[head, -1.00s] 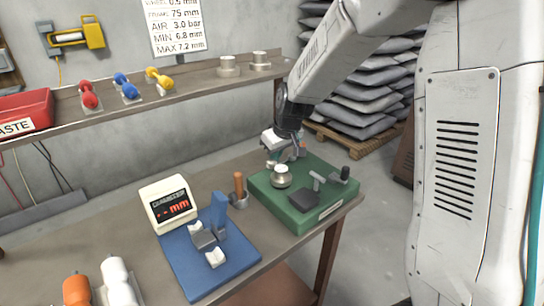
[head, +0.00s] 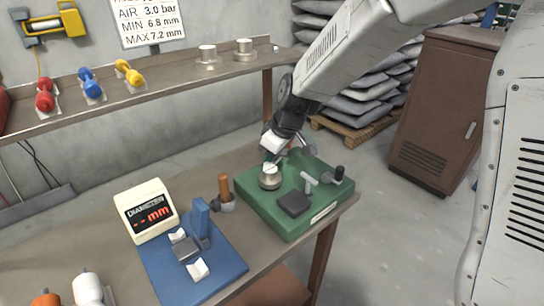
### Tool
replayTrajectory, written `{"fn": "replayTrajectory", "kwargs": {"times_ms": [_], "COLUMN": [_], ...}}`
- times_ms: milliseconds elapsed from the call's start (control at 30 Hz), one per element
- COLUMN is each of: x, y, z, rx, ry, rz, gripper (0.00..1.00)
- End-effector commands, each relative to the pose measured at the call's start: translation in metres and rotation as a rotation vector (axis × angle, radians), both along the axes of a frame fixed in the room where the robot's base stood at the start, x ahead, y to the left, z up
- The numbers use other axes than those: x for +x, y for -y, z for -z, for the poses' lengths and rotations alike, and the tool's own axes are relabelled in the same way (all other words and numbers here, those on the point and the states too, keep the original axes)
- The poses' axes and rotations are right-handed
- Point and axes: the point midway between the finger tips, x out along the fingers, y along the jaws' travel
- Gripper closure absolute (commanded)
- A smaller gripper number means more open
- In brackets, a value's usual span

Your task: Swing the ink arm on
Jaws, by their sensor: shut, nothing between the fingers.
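A green base plate (head: 320,211) stands at the right end of the workbench. On it are a silver round cup (head: 270,181) at the left, a small grey T-shaped handle (head: 311,182), a dark square pad (head: 294,203) and an upright black knob (head: 339,173) at the right. My gripper (head: 270,161) is shut and empty, pointing down just above and behind the silver cup. I cannot tell whether it touches the cup. The ink arm is not clearly distinguishable; my gripper and wrist cover part of the rear of the base.
A blue gauge stand (head: 225,268) with a diameter display (head: 147,211) stands to the left, with a wooden-handled tool (head: 224,188) between it and the green base. A brown cabinet (head: 437,110) stands at the right.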

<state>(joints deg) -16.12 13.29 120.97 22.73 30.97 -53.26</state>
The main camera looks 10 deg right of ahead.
Motion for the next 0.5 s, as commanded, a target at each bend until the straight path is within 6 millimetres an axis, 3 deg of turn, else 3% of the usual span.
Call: {"fn": "replayTrajectory", "kwargs": {"times_ms": [267,433,500], "x": [0.003,0.016,0.014], "y": [-0.006,-0.028,-0.024], "z": [-0.002,-0.007,-0.024], "rx": [0.001,0.001,0.002], "ry": [-0.001,0.001,0.004], "rz": [0.001,0.002,0.005], "gripper": [1.0,1.0,1.0]}}
